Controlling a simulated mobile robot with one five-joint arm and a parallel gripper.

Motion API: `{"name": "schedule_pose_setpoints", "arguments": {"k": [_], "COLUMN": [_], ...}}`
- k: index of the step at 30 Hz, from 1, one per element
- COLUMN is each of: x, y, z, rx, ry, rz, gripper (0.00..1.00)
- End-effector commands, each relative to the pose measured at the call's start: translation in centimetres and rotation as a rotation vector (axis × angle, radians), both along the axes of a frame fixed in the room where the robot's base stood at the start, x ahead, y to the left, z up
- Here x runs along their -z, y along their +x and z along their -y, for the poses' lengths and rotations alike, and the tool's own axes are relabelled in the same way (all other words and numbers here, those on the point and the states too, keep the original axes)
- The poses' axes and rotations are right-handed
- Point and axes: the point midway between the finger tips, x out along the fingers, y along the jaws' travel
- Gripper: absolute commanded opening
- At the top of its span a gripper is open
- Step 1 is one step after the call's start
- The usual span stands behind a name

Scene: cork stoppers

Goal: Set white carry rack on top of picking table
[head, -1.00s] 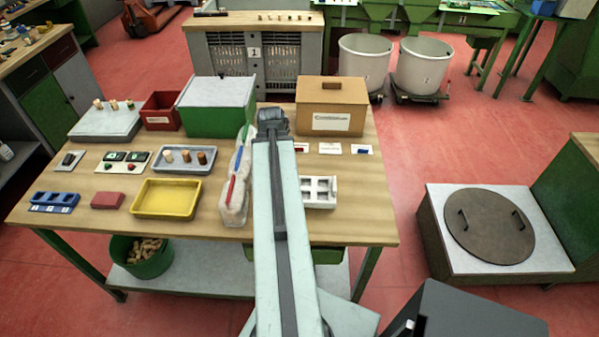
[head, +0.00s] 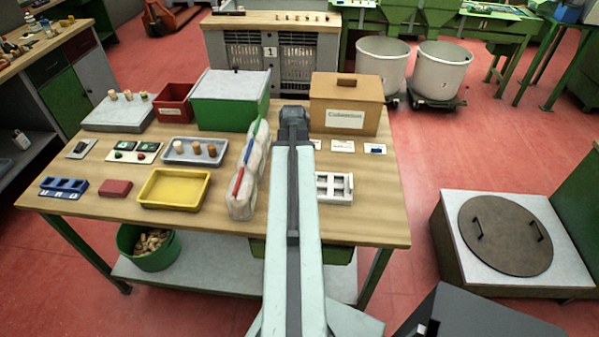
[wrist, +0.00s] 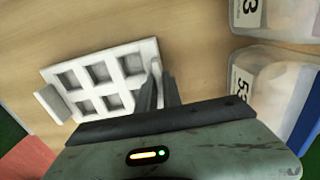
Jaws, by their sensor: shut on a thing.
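The white carry rack (head: 345,187) shows at the front right part of the picking table (head: 375,218), partly hidden behind my arm in the head view. In the wrist view the rack (wrist: 62,66) has several square pockets and lies upright over the wooden top. I cannot tell whether it rests on the wood or hangs just above it. My gripper (wrist: 160,78) is shut on the rack's wall at its right end in the wrist view. In the head view my arm hides the fingers.
Clear bins with coloured stripes (head: 246,190) stand left of my arm; they also show close beside my gripper in the wrist view (wrist: 270,85). Bare wood lies right of the rack.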

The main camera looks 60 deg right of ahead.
Motion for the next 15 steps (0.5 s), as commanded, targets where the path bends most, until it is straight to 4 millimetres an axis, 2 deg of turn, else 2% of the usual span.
{"name": "schedule_pose_setpoints", "arguments": {"k": [5,6,8,9,15], "x": [0.24,0.26,0.14,0.13,0.13], "y": [-0.11,-0.12,-0.13,-0.12,-0.14], "z": [0.09,0.09,0.09,0.10,0.11], "rx": [0.002,0.002,0.003,0.003,0.003], "ry": [0.000,0.000,0.000,0.000,0.000], "rz": [0.000,0.000,0.000,0.000,0.000], "gripper": [0.00,0.12,0.29,0.31,0.31]}}
